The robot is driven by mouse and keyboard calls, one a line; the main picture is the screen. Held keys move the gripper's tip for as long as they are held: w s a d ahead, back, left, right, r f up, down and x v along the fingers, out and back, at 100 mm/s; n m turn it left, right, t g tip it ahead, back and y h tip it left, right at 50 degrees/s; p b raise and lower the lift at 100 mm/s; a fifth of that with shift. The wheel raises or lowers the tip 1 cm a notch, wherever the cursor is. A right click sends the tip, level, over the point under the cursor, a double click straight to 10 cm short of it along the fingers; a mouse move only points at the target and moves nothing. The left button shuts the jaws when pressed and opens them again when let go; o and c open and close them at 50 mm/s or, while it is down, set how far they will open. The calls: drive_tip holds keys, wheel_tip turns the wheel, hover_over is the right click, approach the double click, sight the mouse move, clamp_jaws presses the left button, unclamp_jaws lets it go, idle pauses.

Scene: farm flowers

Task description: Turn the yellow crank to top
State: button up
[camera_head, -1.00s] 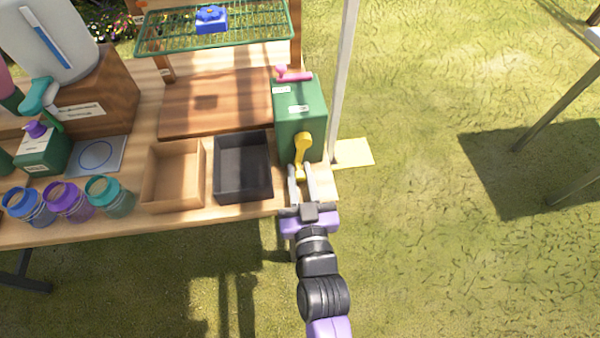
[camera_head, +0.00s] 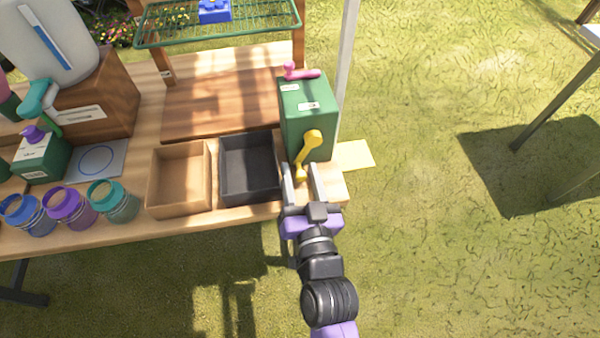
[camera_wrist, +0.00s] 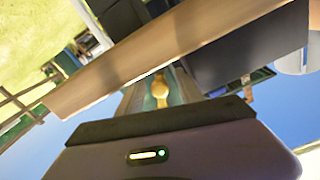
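The yellow crank (camera_head: 306,154) is on the front face of a green box (camera_head: 306,105). Its arm hangs down from the hub and leans slightly left, with the handle end at the bottom. My gripper (camera_head: 300,168) is open at the front of the box, its two fingers spread on either side of the lower handle end. In the wrist view the yellow handle end (camera_wrist: 160,88) shows in the gap between the fingers; I cannot tell if either finger touches it.
A black tray (camera_head: 222,180) and a wooden tray (camera_head: 152,190) sit left of the box on the wooden table. A pink crank (camera_head: 300,73) is on top of the box. A pale post (camera_head: 345,75) stands right behind it.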

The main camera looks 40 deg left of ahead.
drive_tip(key=v, duration=0.7)
drive_tip(key=shift+s+d, duration=0.25)
drive_tip(key=shift+s, duration=0.05)
